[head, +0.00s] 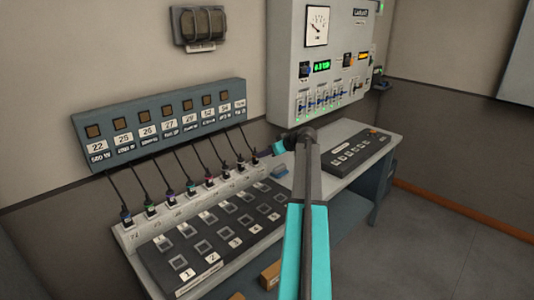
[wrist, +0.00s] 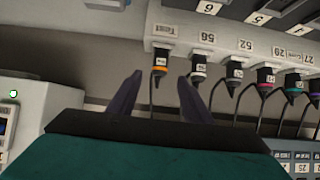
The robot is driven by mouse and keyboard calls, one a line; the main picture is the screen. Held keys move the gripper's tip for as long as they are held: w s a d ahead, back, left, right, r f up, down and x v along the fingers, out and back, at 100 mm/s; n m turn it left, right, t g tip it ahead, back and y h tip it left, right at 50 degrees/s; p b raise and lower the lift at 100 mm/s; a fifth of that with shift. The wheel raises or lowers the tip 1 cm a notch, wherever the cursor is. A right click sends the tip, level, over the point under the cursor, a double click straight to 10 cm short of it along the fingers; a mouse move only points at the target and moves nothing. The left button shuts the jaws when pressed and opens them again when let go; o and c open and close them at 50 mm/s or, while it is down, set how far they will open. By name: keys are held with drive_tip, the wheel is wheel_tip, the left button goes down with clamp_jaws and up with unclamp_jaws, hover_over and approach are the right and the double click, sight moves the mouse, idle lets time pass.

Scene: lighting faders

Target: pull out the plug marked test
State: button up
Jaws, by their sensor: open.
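The test plug (wrist: 160,61) is black with an orange ring and sits upside down in the wrist view, in the socket beside the label TEST. Its cord hangs toward my gripper. In the head view it appears to be the rightmost plug (head: 255,158) of the row, small and close to my gripper (head: 272,149). In the wrist view my gripper (wrist: 158,80) is open, its two dark fingers apart on either side of the plug's line. The fingertips look just short of the plug; contact cannot be told.
A white-ringed plug (wrist: 198,66) marked 58 is close beside the right finger, and several more plugs follow. A grey wall strip (head: 160,125) holds the cords' upper ends. A tall control cabinet (head: 320,60) stands behind my arm. A switch panel (head: 215,235) lies in front.

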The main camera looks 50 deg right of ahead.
drive_tip(key=shift+b+x, duration=1.25)
drive_tip(key=shift+x, duration=2.3)
drive_tip(key=c, duration=1)
drive_tip(key=shift+c, duration=0.7)
drive_tip(key=shift+r, duration=0.25)
